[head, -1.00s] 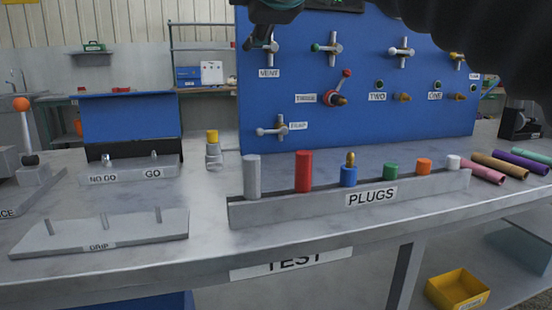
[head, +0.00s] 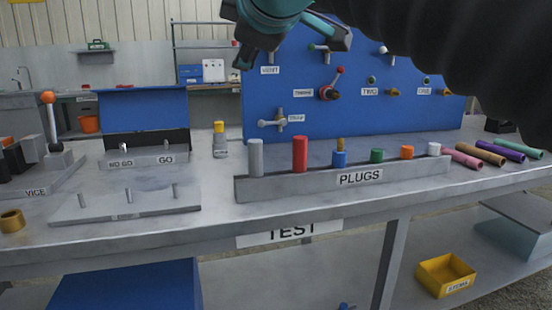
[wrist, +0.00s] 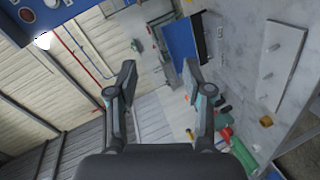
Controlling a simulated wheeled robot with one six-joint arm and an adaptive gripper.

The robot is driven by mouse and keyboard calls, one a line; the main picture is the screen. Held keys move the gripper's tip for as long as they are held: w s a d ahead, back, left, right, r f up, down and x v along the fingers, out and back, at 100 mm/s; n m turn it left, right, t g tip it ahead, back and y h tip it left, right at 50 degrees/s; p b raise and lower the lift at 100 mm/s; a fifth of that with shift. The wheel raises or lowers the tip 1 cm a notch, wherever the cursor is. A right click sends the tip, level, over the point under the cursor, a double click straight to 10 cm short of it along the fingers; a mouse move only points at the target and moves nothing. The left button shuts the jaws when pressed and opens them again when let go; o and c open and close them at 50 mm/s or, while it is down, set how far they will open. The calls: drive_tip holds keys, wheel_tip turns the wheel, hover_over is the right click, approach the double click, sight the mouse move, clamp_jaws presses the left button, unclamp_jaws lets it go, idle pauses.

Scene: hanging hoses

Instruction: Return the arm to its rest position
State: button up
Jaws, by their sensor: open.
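My gripper (wrist: 158,78) is open in the wrist view, its two black fingers apart with nothing between them. In the head view, my gripper (head: 290,45) hangs at the top centre in front of the blue valve panel (head: 420,113), well above the bench and touching nothing visible. My black arm covers the upper right of the head view and hides part of the panel. The wrist view looks past the fingers at the wall, and the bench lies at its right, tilted.
On the bench stand the PLUGS rack (head: 300,187) with several coloured plugs, the pegged plate (head: 130,217), the NO GO/GO block (head: 140,160) and a yellow-capped bottle (head: 220,140). Coloured tubes (head: 485,153) lie at right. A yellow bin (head: 432,277) sits on the lower shelf.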

drive_tip(key=s+d+f+m+g+h, duration=0.1)
drive_tip(key=d+f+m+g, duration=0.2)
drive_tip(key=f, duration=0.9)
drive_tip(key=s+d+f+m+g+h, duration=0.15)
drive_tip(key=f+m, duration=0.35)
drive_tip(key=f, duration=0.6)
drive_tip(key=s+d+f+m+g+h, duration=0.1)
drive_tip(key=s+d+f+m, duration=0.4)
drive_tip(key=f, duration=0.5)
drive_tip(key=s+d+f+m+g+h, duration=0.1)
drive_tip(key=s+d+f+m+g, duration=0.2)
drive_tip(key=s+d+f, duration=0.5)
drive_tip(key=shift+d+f+m+p, duration=0.35)
drive_tip(key=shift+d+f+m, duration=0.55)
drive_tip(key=shift+d+f, duration=0.5)
